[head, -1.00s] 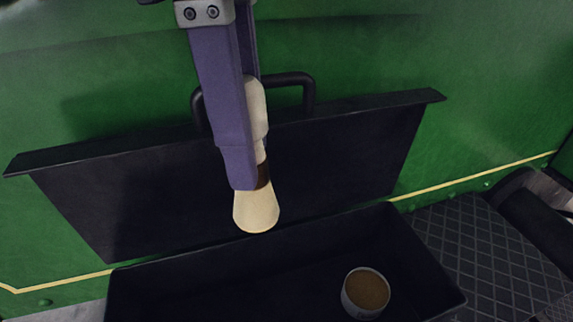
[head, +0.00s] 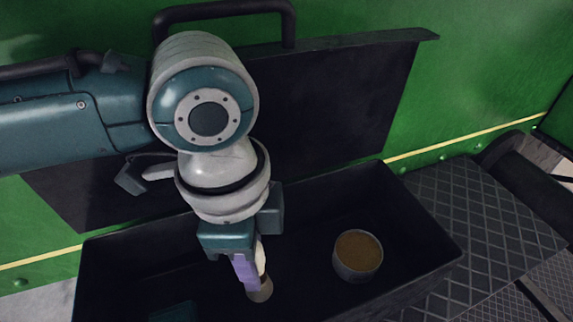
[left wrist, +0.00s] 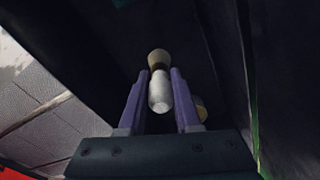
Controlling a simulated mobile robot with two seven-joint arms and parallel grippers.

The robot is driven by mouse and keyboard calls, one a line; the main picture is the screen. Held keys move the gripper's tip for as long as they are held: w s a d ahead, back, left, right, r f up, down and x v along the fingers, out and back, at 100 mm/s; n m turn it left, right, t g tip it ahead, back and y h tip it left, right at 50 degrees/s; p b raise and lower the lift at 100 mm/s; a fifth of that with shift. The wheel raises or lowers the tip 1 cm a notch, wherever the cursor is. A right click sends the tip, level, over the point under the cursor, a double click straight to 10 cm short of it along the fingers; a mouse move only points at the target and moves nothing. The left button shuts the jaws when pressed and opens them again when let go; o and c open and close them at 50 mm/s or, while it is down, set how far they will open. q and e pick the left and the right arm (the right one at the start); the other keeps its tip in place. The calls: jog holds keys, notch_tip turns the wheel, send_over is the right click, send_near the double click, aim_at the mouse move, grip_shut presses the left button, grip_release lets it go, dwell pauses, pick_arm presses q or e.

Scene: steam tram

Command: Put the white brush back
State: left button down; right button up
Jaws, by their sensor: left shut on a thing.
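The white brush (head: 261,290) points bristles down inside the black box (head: 430,285), left of the round tin. My left gripper (head: 252,285) is shut on its pale handle, and my arm hides most of the brush in the head view. In the left wrist view the brush (left wrist: 159,92) sits between the two purple fingers of my left gripper (left wrist: 160,85), with its bristle end beyond the fingertips. I cannot tell whether the bristles touch the box floor. My right gripper is not in view.
A round tin with brown contents (head: 358,256) stands in the right part of the box. The box's dark lid (head: 345,105) stands open against the green wall (head: 490,60). A dark patterned tread plate (head: 480,225) lies to the right.

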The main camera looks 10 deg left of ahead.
pick_arm(q)
notch_tip(320, 180, down, 3)
jog(key=shift+f+b, duration=0.2)
jog(key=shift+b, duration=0.15)
jog(key=c, duration=0.6)
grip_release()
jog(key=r+p, duration=0.1)
jog(key=r, duration=0.6)
jog(key=shift+a+r+p, duration=0.2)
jog(key=shift+r+p, duration=0.1)
jog(key=shift+p, duration=0.05)
